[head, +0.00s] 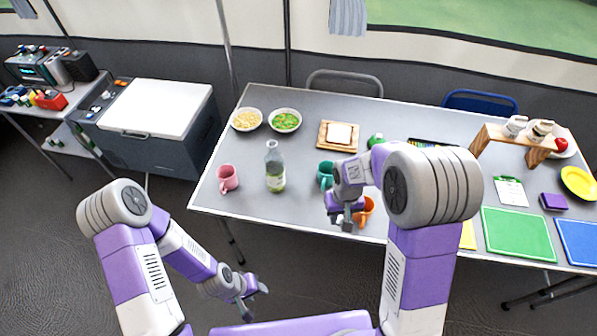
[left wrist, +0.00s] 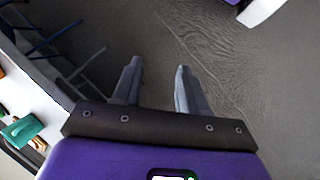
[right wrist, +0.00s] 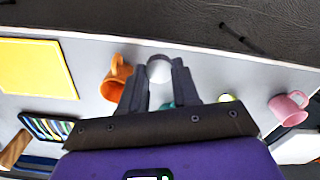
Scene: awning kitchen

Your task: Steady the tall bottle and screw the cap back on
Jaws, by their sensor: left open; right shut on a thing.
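The tall bottle (head: 275,168) is clear with a greenish lower part. It stands upright on the grey table, left of centre. My right gripper (head: 345,220) is above the table to the right of the bottle, near the orange mug. In the right wrist view its fingers (right wrist: 159,75) are shut on a round pale-grey thing, which looks like the cap (right wrist: 159,68). The cap cannot be made out in the head view. My left gripper (head: 257,301) is open and empty, low in front of the table, apart from the bottle. The left wrist view shows only floor between its fingers (left wrist: 158,70).
A pink mug (head: 228,178) stands left of the bottle; a teal mug (head: 325,174) and an orange mug (head: 366,211) stand right. Two bowls (head: 247,119) (head: 285,120) and a wooden board with bread (head: 338,146) are behind. The table's front edge lies between my left gripper and the bottle.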

